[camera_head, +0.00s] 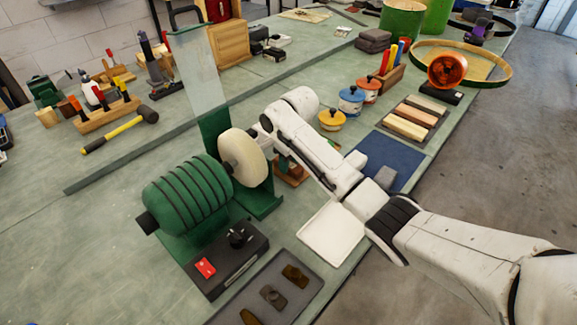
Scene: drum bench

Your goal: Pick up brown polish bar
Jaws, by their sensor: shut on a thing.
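My white arm reaches in from the lower right and bends at an elbow near the buffing wheel (243,157). I cannot tell whether this brown one is the brown polish bar.
The green motor (187,195) and its switch box (226,262) stand left of my arm. A dark tray with small parts (272,296) and a white tray (331,236) lie in front. Pots, a blue mat (394,152) and a drum hoop stand right.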

